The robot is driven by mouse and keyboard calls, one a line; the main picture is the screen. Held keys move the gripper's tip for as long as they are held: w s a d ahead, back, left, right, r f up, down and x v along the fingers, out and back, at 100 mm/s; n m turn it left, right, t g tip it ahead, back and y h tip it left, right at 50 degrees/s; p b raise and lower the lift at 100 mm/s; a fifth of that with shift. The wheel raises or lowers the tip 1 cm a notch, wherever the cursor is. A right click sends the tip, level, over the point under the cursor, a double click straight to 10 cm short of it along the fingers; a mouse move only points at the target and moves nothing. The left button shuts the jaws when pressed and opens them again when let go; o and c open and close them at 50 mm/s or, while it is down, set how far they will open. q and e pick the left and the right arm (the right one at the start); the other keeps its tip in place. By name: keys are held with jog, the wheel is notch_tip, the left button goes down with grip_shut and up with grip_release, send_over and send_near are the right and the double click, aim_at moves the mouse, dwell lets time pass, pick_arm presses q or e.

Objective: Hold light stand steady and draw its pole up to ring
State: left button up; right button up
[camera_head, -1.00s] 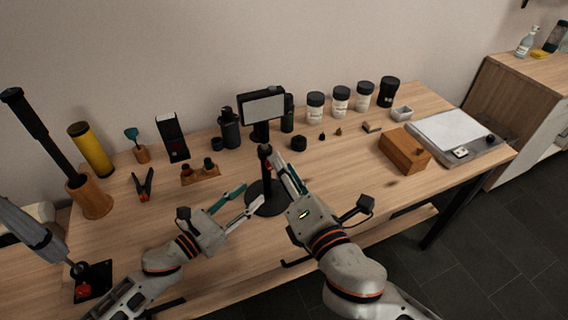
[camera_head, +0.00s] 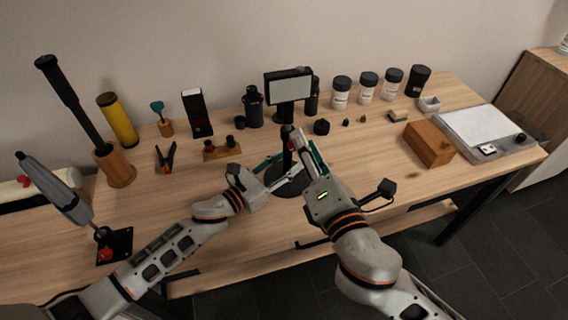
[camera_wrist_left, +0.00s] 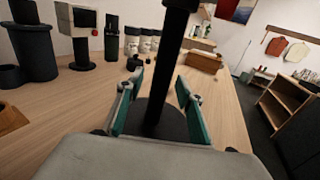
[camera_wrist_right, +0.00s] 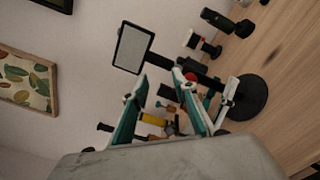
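The light stand has a round black base (camera_head: 292,183), a dark upright pole (camera_wrist_left: 160,90) and a red knob (camera_wrist_right: 190,74). A pale light panel (camera_wrist_right: 132,47) appears at its top; it also shows in the head view (camera_head: 289,90). My left gripper (camera_head: 276,170) is open low at the stand, with one finger on each side of the pole in the left wrist view (camera_wrist_left: 155,92). My right gripper (camera_head: 304,135) is open and higher, just right of the pole. In the right wrist view the pole passes just beyond its fingertips (camera_wrist_right: 159,74). I cannot make out the ring.
Several lidded jars (camera_head: 341,93) stand along the back. A small clamp (camera_head: 166,158) and a dark-topped wooden holder (camera_head: 115,166) are at the left. The table's front middle is clear.

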aim_at(291, 109)
pick_arm(q)
grip_shut()
pick_arm(e)
jog(key=shift+o, duration=0.9)
jog(key=w+a+n+y, duration=0.1)
jog(key=w+n, duration=0.2)
jog(key=n, duration=0.1)
jog(key=w+a+r+n+g+y, duration=0.1)
jog(key=w+n, duration=0.3)
jog(key=n, duration=0.1)
jog(key=w+a+n+y, duration=0.1)
jog(key=w+n, duration=0.3)
jog(key=shift+w+a+r+g+y, duration=0.2)
jog(key=shift+a+r+g+y, duration=0.1)
jog(key=shift+a+g, duration=0.1)
